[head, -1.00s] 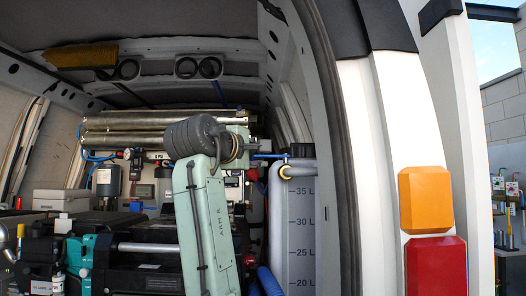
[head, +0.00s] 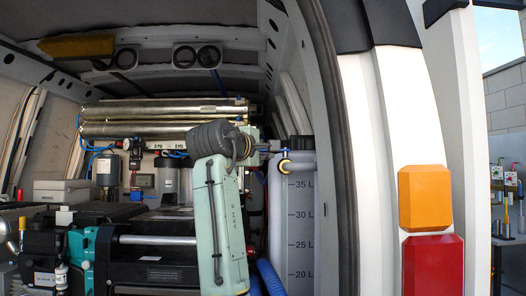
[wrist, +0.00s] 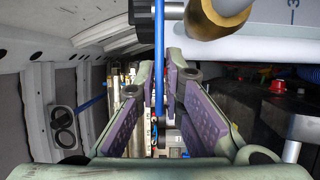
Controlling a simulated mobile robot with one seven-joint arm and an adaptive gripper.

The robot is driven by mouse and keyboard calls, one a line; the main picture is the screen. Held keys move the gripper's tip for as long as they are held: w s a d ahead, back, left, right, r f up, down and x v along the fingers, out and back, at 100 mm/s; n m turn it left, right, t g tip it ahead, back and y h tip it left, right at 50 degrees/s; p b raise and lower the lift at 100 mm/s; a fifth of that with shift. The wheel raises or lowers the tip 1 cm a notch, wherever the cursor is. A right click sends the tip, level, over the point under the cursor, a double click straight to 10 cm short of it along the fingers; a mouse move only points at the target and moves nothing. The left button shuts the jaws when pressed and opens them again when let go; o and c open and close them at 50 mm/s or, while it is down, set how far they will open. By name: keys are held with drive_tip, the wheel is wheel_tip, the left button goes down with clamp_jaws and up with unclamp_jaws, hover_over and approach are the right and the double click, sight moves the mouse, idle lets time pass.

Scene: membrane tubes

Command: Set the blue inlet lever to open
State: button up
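In the head view my gripper (head: 268,147) is beside the upper left corner of the white tank, small and partly hidden by my pale green arm. A short blue piece of the inlet lever (head: 286,154) shows just right of it, at the tank's top. In the wrist view the blue lever (wrist: 159,45) is a thin straight bar running down from the top edge. Its lower part passes between the purple-padded fingers of my gripper (wrist: 160,88). The fingers stand a narrow gap apart around the bar; I see no clear grip on it.
The white tank (head: 300,225) with litre marks stands right of my arm, with a yellow-brass fitting (wrist: 218,15) close to the fingers. Silver membrane tubes (head: 165,115) lie behind. The van's door frame (head: 372,130) bounds the right. Black equipment (head: 160,265) fills the lower left.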

clamp_jaws()
idle(0.3)
drive_tip(key=shift+s+d+f+n+t+y+b, duration=0.15)
drive_tip(key=shift+s+n+t+y+b, duration=0.25)
drive_tip(key=shift+y, duration=0.3)
drive_tip(key=shift+s+n+t+y+b, duration=0.2)
drive_tip(key=shift+n+y, duration=0.4)
drive_tip(key=shift+y, duration=0.35)
drive_tip(key=shift+s+n+t+y+b, duration=0.1)
drive_tip(key=shift+s+n+y+b, duration=0.1)
drive_tip(key=shift+n+y, duration=0.6)
drive_tip(key=shift+o, duration=2.4)
unclamp_jaws()
